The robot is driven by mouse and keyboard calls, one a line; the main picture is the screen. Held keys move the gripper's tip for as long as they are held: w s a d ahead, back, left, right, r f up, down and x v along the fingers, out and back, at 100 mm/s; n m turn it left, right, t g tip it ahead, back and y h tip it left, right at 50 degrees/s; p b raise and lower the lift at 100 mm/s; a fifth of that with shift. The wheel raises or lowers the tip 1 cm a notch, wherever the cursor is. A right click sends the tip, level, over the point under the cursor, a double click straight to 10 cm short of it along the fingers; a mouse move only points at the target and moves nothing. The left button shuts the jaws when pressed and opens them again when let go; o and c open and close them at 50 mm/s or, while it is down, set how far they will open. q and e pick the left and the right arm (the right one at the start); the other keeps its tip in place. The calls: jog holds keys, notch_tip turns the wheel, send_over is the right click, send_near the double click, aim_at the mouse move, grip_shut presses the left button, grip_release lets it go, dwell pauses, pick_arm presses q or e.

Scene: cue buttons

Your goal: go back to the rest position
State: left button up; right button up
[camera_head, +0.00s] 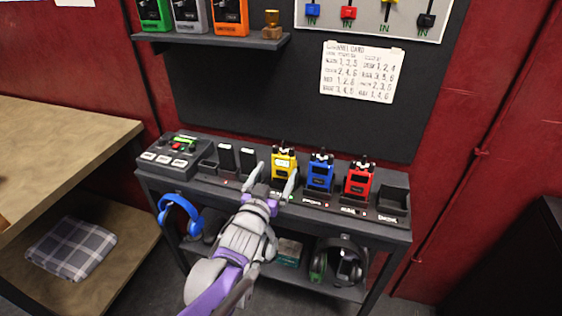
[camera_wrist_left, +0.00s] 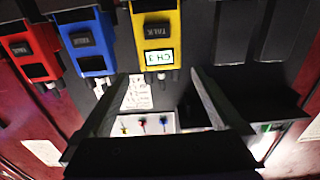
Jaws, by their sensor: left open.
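My left gripper (camera_head: 275,178) reaches over the front of the grey console table from below in the head view. Its two fingers are apart with nothing between them, just in front of a yellow radio (camera_head: 284,163). In the left wrist view the open fingers (camera_wrist_left: 155,92) point toward the same yellow radio (camera_wrist_left: 157,30), whose button reads TALK and whose small screen reads CH 3. A blue radio (camera_head: 320,173) and a red radio (camera_head: 360,179) stand upright to its right in the charger row. My right gripper is not in view.
A control box (camera_head: 174,151) with buttons sits at the table's left end. Empty-looking dock slots lie between it and the yellow radio. Blue headphones (camera_head: 180,213) and dark headphones (camera_head: 338,258) hang below. A channel card (camera_head: 362,72) and shelf (camera_head: 210,40) are on the wall. A wooden bench (camera_head: 60,140) stands left.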

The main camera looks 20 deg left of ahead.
pick_arm(q)
jog(key=s+f+g+p, duration=0.2)
jog(key=s+g+p, duration=0.1)
jog(key=s, duration=0.6)
jog(key=s+f+g+p, duration=0.3)
jog(key=s+g, duration=0.2)
jog(key=s, duration=0.4)
jog(key=s+f+g+p, duration=0.2)
jog(key=s+g+p, duration=0.1)
jog(key=s, duration=0.7)
jog(key=shift+f+g+y, duration=0.3)
jog(key=shift+f+g, duration=0.05)
jog(key=shift+g, duration=0.45)
jog(key=shift+a, duration=0.1)
